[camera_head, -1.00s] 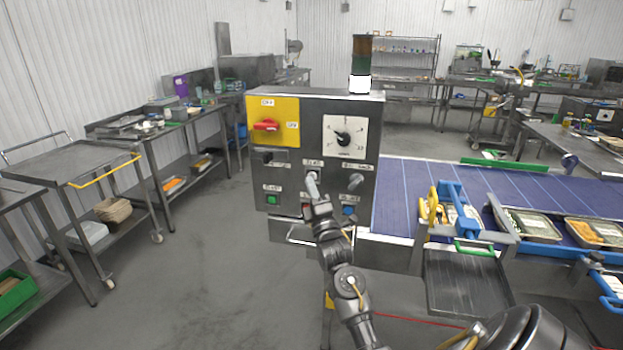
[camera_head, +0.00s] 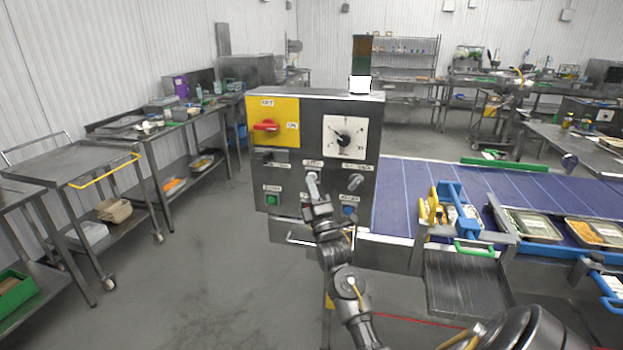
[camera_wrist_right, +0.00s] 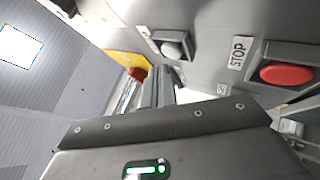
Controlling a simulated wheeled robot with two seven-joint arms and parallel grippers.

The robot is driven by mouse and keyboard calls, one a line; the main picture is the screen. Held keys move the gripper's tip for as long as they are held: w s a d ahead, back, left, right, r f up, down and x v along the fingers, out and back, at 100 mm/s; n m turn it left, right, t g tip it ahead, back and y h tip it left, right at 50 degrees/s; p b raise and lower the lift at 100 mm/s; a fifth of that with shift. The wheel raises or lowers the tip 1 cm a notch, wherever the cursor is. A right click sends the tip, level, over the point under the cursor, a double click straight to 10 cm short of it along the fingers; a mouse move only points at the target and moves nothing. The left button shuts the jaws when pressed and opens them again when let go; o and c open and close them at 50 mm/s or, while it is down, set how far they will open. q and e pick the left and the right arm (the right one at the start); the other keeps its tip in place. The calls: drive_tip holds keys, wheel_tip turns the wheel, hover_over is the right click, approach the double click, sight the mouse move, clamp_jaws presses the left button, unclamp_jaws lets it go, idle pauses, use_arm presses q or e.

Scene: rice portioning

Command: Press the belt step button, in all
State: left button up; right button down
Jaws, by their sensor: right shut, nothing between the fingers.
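The control box (camera_head: 333,133) stands in the middle of the head view. Its lower front has a green button (camera_head: 272,199) at left and a blue button (camera_head: 348,211) at right; their small labels are too blurred to read. My right gripper (camera_head: 312,183) is shut and empty, upright in front of the panel between these buttons. In the wrist view its fingers (camera_wrist_right: 150,88) point toward the panel, left of the red button (camera_wrist_right: 287,73) marked STOP. A pale round control (camera_wrist_right: 172,49) shows above the fingers. I cannot tell whether the fingertips touch anything. My left gripper is out of view.
The box also carries a red rotary switch (camera_head: 266,126) on yellow and a dial (camera_head: 345,136). A blue belt (camera_head: 420,180) with filled trays (camera_head: 533,226) runs to the right. A steel cart (camera_head: 85,170) stands left, with clear floor between.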

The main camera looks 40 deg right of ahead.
drive_tip(key=shift+d, duration=0.1)
idle(0.7)
drive_tip(key=shift+w+d, duration=0.3)
